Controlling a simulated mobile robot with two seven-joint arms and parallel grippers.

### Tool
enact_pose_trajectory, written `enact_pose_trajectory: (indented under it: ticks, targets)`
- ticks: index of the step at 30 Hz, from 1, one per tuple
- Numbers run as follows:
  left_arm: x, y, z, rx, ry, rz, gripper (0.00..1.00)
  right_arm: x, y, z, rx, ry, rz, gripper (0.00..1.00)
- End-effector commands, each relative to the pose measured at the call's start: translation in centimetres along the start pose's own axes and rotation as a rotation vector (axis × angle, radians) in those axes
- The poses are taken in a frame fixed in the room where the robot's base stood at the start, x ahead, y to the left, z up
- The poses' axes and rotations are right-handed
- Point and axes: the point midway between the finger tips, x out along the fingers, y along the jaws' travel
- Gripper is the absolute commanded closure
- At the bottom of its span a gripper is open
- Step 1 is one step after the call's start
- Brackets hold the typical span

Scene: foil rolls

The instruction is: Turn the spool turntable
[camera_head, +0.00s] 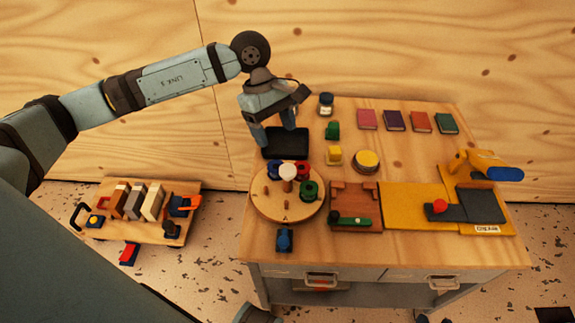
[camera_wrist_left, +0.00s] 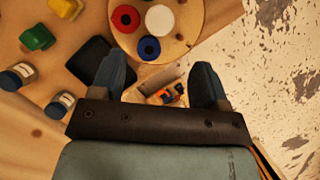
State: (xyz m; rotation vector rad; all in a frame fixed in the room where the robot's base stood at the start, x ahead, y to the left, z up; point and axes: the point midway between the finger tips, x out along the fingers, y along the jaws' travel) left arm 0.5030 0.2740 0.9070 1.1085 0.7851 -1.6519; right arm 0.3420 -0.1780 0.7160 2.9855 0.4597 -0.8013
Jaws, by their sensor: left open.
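The spool turntable (camera_head: 270,208) is a round wooden disc at the left front of the workbench. Blue (camera_head: 272,171), white (camera_head: 288,171), red (camera_head: 303,170) and green (camera_head: 309,190) spools stand on it, with small pegs toward its front. In the left wrist view the turntable (camera_wrist_left: 187,36) is at the top, with red (camera_wrist_left: 125,18), white (camera_wrist_left: 160,19) and blue (camera_wrist_left: 148,48) spools. My left gripper (camera_head: 275,138) is open and empty, above the bench's back left, behind the turntable. Its spread fingers (camera_wrist_left: 160,78) also show in the wrist view. My right gripper is not in view.
A black tray (camera_head: 286,144) lies behind the turntable. A brown wooden fixture (camera_head: 347,195) and a yellow board (camera_head: 405,218) with a grey device stand to its right. A small blue object (camera_head: 284,240) sits in front. A low wooden cart (camera_head: 150,232) is at left.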

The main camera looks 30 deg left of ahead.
Motion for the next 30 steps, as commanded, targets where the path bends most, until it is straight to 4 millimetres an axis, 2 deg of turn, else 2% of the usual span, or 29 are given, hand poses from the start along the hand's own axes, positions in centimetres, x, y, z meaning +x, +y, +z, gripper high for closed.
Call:
enact_pose_trajectory:
  ticks: [1,6,13,18,27,30]
  targets:
    - [1.4,-0.1,0.0,0.000,-0.002,-0.005,0.31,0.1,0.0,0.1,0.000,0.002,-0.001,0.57]
    - [5.0,-0.1,0.0,-0.001,-0.004,-0.004,0.31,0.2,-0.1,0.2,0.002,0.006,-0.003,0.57]
    - [8.6,0.0,0.1,-0.001,-0.004,-0.001,0.31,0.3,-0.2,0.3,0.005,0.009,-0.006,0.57]
    - [9.7,0.0,0.0,-0.002,-0.002,-0.001,0.31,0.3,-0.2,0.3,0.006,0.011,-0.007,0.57]
    - [9.9,0.0,0.1,-0.002,-0.002,0.000,0.31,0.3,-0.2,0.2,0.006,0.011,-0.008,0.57]
    - [9.9,0.0,0.1,-0.002,-0.002,0.000,0.54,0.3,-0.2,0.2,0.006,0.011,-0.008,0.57]
